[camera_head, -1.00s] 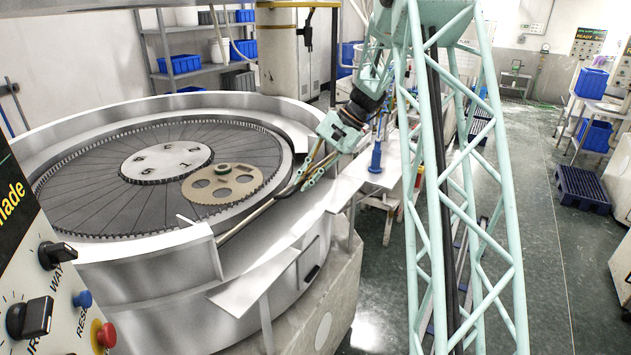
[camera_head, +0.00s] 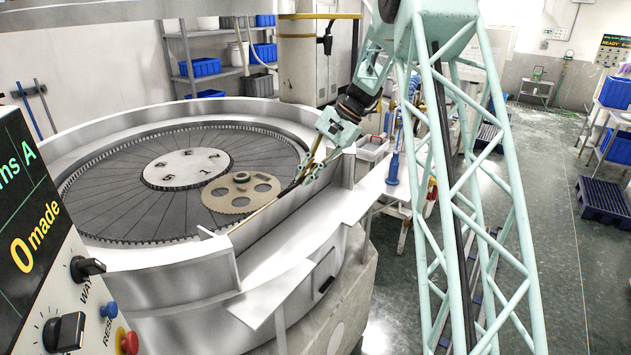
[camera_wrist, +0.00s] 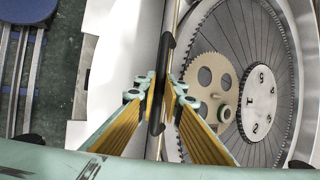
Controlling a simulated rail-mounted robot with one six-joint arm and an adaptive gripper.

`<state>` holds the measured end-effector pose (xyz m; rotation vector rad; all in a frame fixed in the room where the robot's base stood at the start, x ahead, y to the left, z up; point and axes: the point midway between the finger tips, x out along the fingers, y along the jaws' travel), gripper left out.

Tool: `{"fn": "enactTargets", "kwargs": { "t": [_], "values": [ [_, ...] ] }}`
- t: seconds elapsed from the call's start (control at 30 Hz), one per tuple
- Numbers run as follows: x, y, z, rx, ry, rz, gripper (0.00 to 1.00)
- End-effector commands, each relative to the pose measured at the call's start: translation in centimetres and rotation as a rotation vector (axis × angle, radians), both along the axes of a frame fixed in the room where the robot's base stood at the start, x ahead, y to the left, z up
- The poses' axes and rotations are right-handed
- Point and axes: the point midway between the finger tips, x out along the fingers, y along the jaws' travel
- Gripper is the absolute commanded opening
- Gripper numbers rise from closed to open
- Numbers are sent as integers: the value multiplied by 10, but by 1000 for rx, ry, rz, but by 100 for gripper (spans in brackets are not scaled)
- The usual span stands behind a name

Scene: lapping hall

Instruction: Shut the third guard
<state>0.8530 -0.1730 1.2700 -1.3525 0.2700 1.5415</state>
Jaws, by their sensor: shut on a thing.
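The large round lapping machine has a pale rim wall (camera_head: 90,140) around a dark slotted plate (camera_head: 130,205). At its near right side is a white guard panel (camera_head: 290,232), tilted, with a thin rod along its upper edge. In the wrist view a black bar handle (camera_wrist: 165,58) sits on this rod, beside the white panel face (camera_wrist: 130,60). My gripper (camera_head: 303,178) is at this edge. In the wrist view my gripper's yellow-padded fingers (camera_wrist: 160,97) are shut on the handle from both sides. Which guard counts as third cannot be told.
A brown toothed carrier (camera_head: 240,192) lies on the plate inside the rim. A control panel (camera_head: 60,270) with knobs and a red button stands at front left. A white bench (camera_head: 385,185) with bottles is behind my arm. Open floor (camera_head: 545,180) lies to the right.

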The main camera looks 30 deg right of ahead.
Motion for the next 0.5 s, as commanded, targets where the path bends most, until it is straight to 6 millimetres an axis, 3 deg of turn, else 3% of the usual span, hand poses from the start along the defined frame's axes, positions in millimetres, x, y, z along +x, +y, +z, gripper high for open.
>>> {"fn": "enactTargets", "kwargs": {
  "t": [0.2, 0.5],
  "values": [
    [35, 21, 16, 0, -5, 3, 0],
    [62, 36, 20, 1, -4, 1, 0]
  ]
}}
